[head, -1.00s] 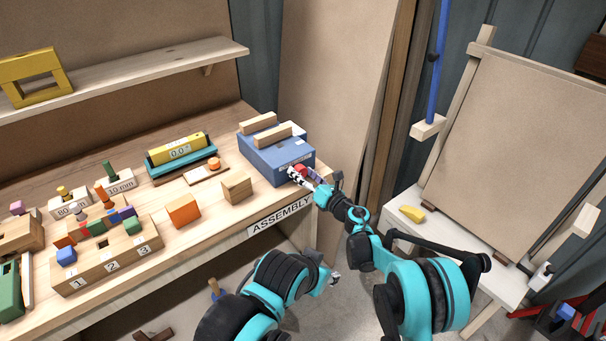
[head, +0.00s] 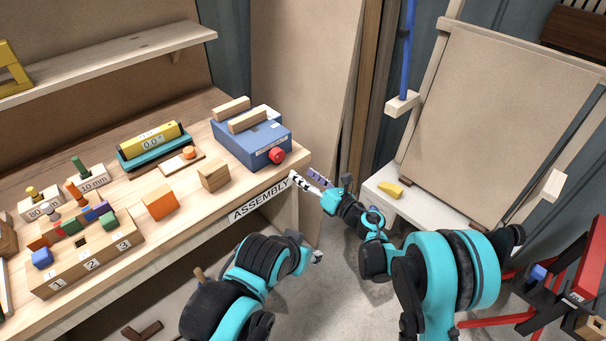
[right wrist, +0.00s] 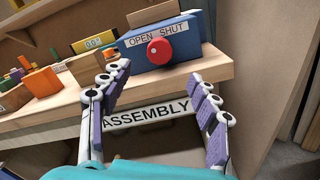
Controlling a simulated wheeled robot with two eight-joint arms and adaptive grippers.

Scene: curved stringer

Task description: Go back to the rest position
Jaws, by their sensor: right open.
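My right gripper (head: 306,179) is open and empty in front of the workbench edge, near the ASSEMBLY label (head: 262,198). In the right wrist view its two purple-padded fingers (right wrist: 162,100) are spread apart, with the label between them. The blue box (head: 230,137) with a red knob (head: 277,156) stands on the bench corner, beyond the fingers and apart from them. The wrist view shows the knob (right wrist: 159,52) below a plate reading OPEN SHUT. My left arm is bent low in front of the bench; a small part of its gripper (head: 317,257) shows, its jaws unclear.
The bench (head: 190,223) holds a numbered block (head: 92,268), an orange block (head: 160,204), a wooden block (head: 214,175) and a yellow gauge (head: 150,141). A white side table (head: 385,190) with a yellow piece and a large board (head: 500,120) stand right. Grey floor lies between.

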